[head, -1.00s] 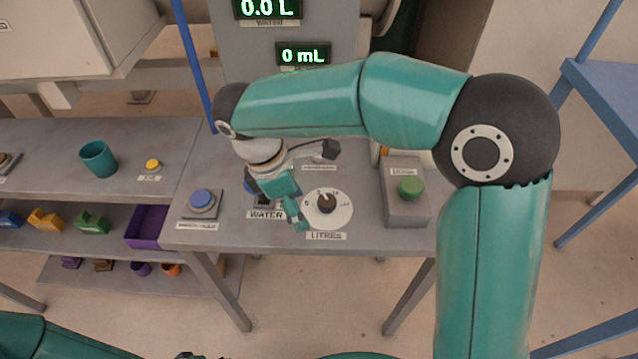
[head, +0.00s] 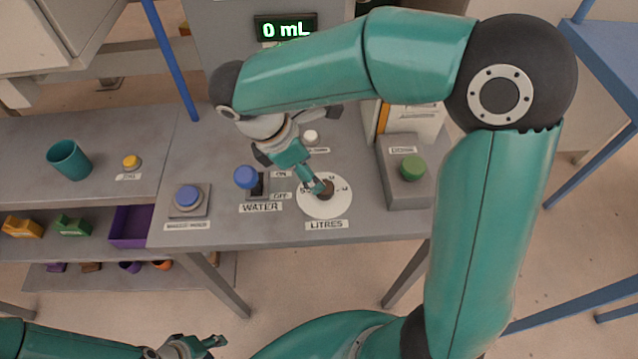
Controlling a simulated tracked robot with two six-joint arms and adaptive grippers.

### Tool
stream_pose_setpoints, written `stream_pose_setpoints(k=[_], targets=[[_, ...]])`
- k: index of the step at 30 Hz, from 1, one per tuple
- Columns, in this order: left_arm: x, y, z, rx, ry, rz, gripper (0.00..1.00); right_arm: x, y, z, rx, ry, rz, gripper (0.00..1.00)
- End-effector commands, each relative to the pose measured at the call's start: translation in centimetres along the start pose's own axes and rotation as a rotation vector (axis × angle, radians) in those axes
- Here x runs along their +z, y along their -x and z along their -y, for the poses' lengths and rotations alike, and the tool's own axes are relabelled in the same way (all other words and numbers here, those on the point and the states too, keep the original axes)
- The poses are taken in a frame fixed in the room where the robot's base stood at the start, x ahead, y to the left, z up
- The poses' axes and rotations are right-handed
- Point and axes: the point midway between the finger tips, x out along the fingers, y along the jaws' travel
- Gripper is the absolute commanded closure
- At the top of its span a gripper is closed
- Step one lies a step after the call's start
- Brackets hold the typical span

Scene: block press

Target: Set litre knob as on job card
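The litre knob (head: 327,191) is a small dark knob on a white round dial (head: 338,208) above the LITRES label (head: 326,225). My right gripper (head: 317,186) reaches down from the upper left, its fingertips at the knob's left side. The fingers overlap in this view, so I cannot tell whether they are shut on it. The gripper covers part of the dial's marks, and the knob's setting is not readable. My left gripper (head: 205,344) is low at the bottom edge, away from the bench, with its fingers apart and empty. I cannot make out a job card.
A blue button (head: 187,196) is farther left, a green button (head: 412,168) on a grey box to the right. A display (head: 286,28) reads 0 mL. A teal cup (head: 69,160) stands left.

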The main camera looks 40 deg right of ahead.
Motion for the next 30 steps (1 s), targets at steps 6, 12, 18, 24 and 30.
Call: stream_pose_setpoints(k=[6,12,18,24,30], targets=[[0.0,-0.3,0.1,0.000,0.000,0.000,0.60,0.1,-4.4,0.1,-0.005,-0.001,0.000,0.33],[0.0,-0.4,0.1,0.000,0.000,0.000,0.60,0.0,-6.5,0.1,-0.002,-0.001,0.000,0.33],[0.0,-0.4,0.1,0.000,0.000,0.000,0.60,0.1,-7.1,0.0,-0.001,-0.002,-0.001,0.33],[0.0,-0.4,0.1,0.000,0.000,0.000,0.60,0.1,-7.1,0.0,-0.001,-0.002,-0.001,0.34],[0.0,-0.4,0.1,0.000,0.000,0.000,0.60,0.1,-7.0,0.0,-0.001,-0.002,-0.001,0.68]])
